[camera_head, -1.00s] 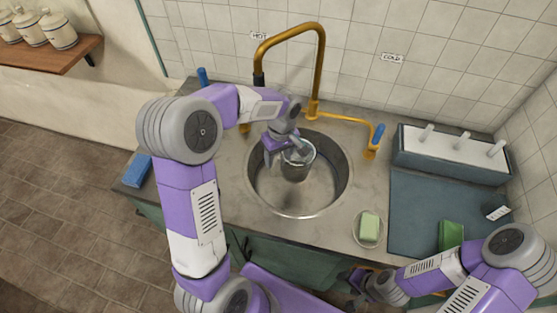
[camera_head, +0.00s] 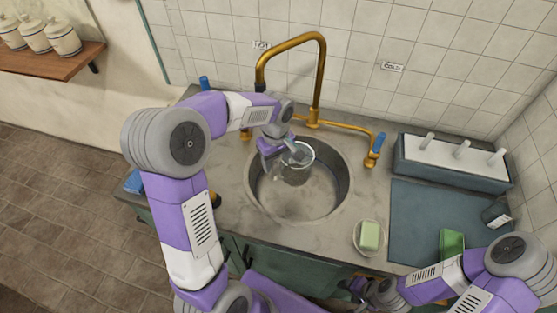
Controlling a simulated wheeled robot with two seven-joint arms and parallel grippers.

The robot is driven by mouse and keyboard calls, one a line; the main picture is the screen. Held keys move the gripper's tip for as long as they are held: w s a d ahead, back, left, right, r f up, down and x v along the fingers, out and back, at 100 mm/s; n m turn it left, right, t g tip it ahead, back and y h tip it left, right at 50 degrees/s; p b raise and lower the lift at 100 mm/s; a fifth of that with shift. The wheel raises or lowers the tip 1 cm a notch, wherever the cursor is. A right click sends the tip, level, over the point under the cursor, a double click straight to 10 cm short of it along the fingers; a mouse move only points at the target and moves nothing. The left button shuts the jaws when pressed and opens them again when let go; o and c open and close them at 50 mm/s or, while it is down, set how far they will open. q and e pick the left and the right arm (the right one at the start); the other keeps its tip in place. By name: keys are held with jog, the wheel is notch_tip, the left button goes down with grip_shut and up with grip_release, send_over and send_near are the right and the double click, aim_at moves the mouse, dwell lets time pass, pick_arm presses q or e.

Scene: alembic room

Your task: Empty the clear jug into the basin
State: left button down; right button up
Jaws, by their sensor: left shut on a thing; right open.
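The clear jug (camera_head: 298,164) is held over the round steel basin (camera_head: 310,209), near its back left part. It looks see-through and tilted, with its round rim showing. Whether liquid is in it or flowing from it I cannot tell. My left gripper (camera_head: 288,146) is shut on the jug at its upper left side. The basin is set into the grey counter, and its visible floor looks bare. My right gripper (camera_head: 362,288) is open, low at the front edge of the counter, partly hidden by its own arm.
A brass tap (camera_head: 320,75) arches behind the basin, with a blue-handled lever (camera_head: 375,151) at right. A soap dish with green soap (camera_head: 370,236) sits right of the basin. A pegged rack (camera_head: 453,160), a green block (camera_head: 451,244) and a small dark object (camera_head: 496,214) are further right.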

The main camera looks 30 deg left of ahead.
pick_arm(q)
jog(key=r, duration=0.1)
jog(key=a+r+p, duration=0.1)
jog(key=r+p, duration=0.1)
jog(key=shift+s+a+r, duration=0.15)
jog(key=shift+s+a, duration=0.05)
jog(key=shift+s, duration=0.05)
jog(key=a+y, duration=0.1)
jog(key=s+a+g+y, duration=0.1)
jog(key=y, duration=0.1)
jog(key=shift+s+a, duration=0.15)
jog(key=shift+a, duration=0.15)
dwell(0.4)
